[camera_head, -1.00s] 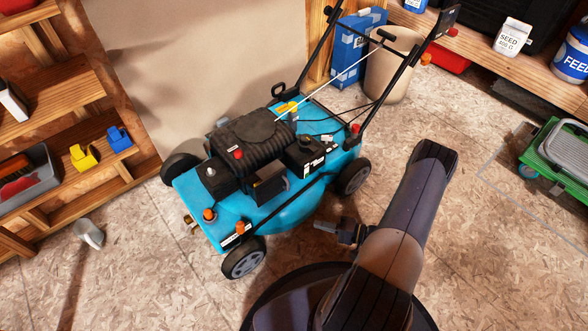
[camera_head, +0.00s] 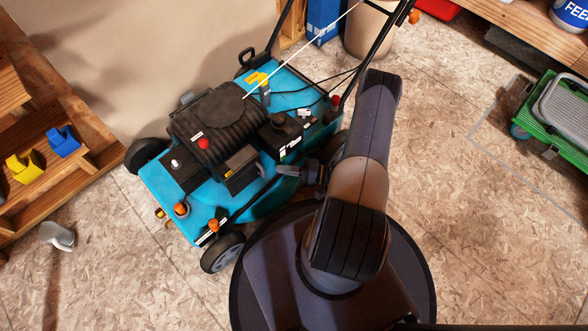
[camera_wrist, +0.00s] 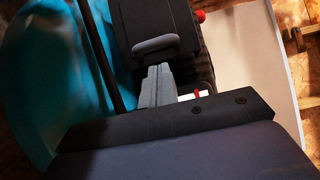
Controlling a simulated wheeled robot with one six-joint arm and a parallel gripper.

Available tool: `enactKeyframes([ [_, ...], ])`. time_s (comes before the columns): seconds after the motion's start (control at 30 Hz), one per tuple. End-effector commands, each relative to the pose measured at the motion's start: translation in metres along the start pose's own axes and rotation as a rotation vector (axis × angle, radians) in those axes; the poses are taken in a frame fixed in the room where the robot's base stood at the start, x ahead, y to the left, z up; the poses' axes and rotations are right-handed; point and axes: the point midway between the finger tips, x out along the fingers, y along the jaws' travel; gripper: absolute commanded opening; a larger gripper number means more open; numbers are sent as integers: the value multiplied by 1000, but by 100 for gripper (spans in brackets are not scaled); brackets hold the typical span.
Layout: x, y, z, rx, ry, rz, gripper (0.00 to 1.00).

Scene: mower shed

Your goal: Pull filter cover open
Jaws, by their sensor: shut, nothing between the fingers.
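The turquoise mower (camera_head: 165,195) stands on the floor with its black engine (camera_head: 205,125) on top. A dark box-like cover (camera_head: 240,174), which looks like the filter cover, sits on the engine's near side. In the wrist view the dark cover (camera_wrist: 139,17) fills the upper middle and carries a grey bar handle (camera_wrist: 156,45). My gripper (camera_head: 281,169) is shut and empty, just right of the cover. In the wrist view my gripper's closed fingers (camera_wrist: 158,70) point at the handle and overlap its lower edge. I cannot tell whether they touch it.
The mower's handlebar (camera_head: 384,32) rises at the back right. A wooden shelf (camera_head: 70,185) stands at the left, and a grey cup (camera_head: 57,236) lies on the floor by it. A green cart (camera_head: 565,125) is at the right.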

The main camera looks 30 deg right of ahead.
Motion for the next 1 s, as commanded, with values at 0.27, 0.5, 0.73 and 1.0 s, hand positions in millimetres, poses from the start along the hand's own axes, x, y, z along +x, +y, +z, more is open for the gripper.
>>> enactKeyframes([
  [0.27, 37, 1, 1, 0, -3, 0, 0],
  [0.5, 49, 0, 0, 1, 1, 0, 0],
  [0.73, 50, 0, 0, 1, 1, 0, 0],
  [1.0, 50, 0, 0, 1, 1, 0, 0],
])
